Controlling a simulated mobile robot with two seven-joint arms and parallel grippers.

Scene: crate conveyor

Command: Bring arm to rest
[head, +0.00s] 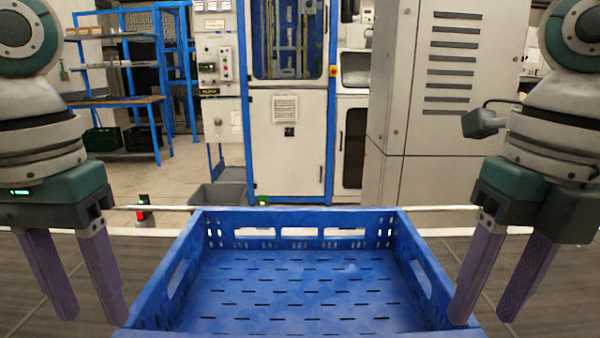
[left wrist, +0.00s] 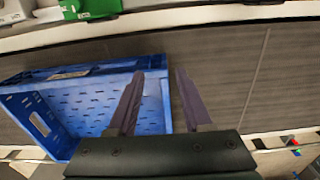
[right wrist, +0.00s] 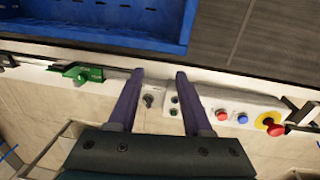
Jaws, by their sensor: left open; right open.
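My left gripper (head: 95,318) hangs at the left of the head view, fingers pointing down and apart, with nothing between them. It also shows in the left wrist view (left wrist: 156,75), beside a wall of the blue crate. My right gripper (head: 486,318) hangs at the right side, open and empty, its inner finger overlapping the crate's right wall in the picture. In the right wrist view its fingers (right wrist: 160,75) are apart and empty. The blue crate (head: 300,290) stands between the two grippers. Its visible floor is slotted and empty.
The crate is on a dark conveyor belt (head: 448,262). The right wrist view shows a rail with a red stop button (right wrist: 274,128) and a green part (right wrist: 85,76). Behind are a white and blue cabinet (head: 285,150), a grey bin (head: 218,193) and blue shelves (head: 115,100).

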